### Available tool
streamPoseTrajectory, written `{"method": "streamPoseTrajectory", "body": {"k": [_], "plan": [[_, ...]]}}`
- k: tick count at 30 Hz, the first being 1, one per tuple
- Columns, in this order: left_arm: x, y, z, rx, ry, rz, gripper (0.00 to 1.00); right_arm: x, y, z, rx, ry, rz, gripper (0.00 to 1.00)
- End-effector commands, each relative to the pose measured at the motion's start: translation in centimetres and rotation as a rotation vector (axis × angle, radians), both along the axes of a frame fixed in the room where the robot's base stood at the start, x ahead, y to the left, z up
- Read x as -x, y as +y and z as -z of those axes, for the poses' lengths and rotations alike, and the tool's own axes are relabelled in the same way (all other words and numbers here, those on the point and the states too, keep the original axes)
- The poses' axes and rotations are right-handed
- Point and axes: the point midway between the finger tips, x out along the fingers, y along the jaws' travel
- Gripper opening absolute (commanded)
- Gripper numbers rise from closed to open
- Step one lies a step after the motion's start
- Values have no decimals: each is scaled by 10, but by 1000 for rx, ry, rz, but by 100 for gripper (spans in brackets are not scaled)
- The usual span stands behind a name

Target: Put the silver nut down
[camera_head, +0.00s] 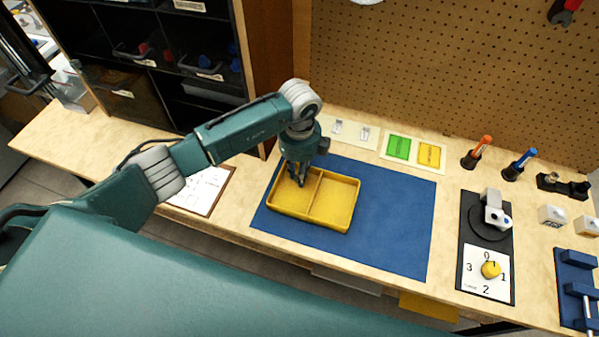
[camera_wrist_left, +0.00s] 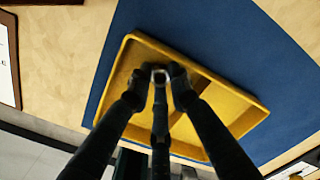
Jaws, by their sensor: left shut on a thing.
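The silver nut (camera_wrist_left: 160,76) shows in the left wrist view between the fingertips of my left gripper (camera_wrist_left: 160,80), which is shut on it. In the head view my left gripper (camera_head: 297,180) points down over the left compartment of the yellow tray (camera_head: 333,227). The tray also shows in the left wrist view (camera_wrist_left: 222,97), with the fingertips over one compartment beside its divider. I cannot tell whether the nut touches the tray floor. The nut is hidden in the head view. My right gripper is not in view.
The tray lies on a blue mat (camera_head: 395,215), bare to its right. A clipboard (camera_head: 203,190) lies to the left. Green (camera_head: 398,148) and yellow (camera_head: 429,155) cards lie behind the mat. A black fixture with a dial (camera_head: 490,269) stands at the right.

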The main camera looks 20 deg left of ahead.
Motion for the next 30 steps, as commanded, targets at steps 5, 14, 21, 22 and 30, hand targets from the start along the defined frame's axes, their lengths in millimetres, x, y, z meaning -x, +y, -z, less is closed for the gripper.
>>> {"method": "streamPoseTrajectory", "body": {"k": [5,14,21,22,30], "plan": [[0,0,2,-1,1,-1,27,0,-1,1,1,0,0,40],[-1,0,-5,1,-1,0,27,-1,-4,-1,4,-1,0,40],[-2,0,-47,2,-5,1,27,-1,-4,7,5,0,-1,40],[-2,0,-54,2,-6,0,27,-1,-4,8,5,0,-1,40],[-1,0,-105,1,-3,0,27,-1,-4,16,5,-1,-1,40]]}}
